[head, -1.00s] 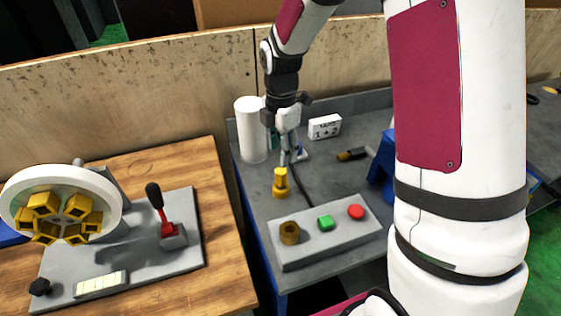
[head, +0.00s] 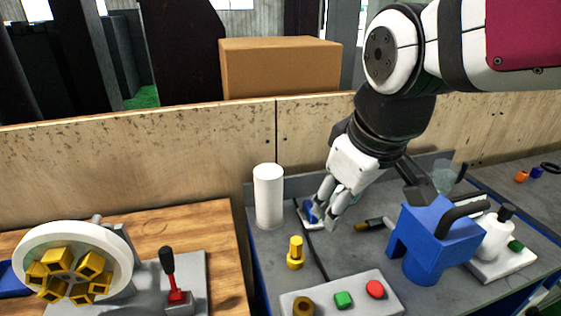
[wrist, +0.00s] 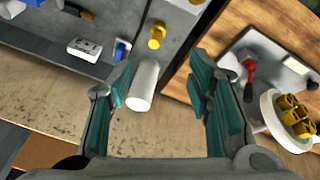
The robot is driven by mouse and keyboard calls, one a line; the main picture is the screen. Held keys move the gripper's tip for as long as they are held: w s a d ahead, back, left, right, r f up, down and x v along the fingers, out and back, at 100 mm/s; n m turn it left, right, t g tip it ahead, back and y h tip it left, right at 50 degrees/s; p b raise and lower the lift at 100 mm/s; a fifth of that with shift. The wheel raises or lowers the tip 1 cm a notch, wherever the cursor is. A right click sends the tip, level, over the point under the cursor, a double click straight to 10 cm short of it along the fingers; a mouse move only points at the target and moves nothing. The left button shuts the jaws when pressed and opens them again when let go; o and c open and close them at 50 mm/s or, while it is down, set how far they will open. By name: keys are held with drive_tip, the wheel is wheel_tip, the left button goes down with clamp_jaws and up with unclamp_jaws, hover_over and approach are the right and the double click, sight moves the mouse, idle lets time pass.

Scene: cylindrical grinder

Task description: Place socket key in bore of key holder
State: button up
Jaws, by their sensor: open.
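A yellow stepped piece (head: 295,252) with a wide foot stands upright on the grey bench; I take it for the socket key. It also shows in the wrist view (wrist: 156,36). A brass ring with a dark hole (head: 303,306) sits on the grey box with the buttons; I cannot tell whether this is the key holder. My gripper (head: 328,214) is open and empty, above the bench, behind and right of the yellow piece and apart from it. In the wrist view, my gripper's teal pads (wrist: 163,85) are wide apart, with the white cylinder seen between them.
A white cylinder (head: 268,197) stands near the back wall. The grey box (head: 362,296) carries green and red buttons. At left, a wheel with yellow sockets (head: 75,228) and a red lever (head: 178,296) occupy the wooden table.

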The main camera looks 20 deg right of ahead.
drive_tip(key=s+m, duration=0.1)
drive_tip(key=s, duration=0.1)
drive_tip(key=s+m, duration=0.2)
drive_tip(key=s+r+m+t, duration=0.1)
drive_tip(key=shift+s+m, duration=0.4)
idle(1.1)
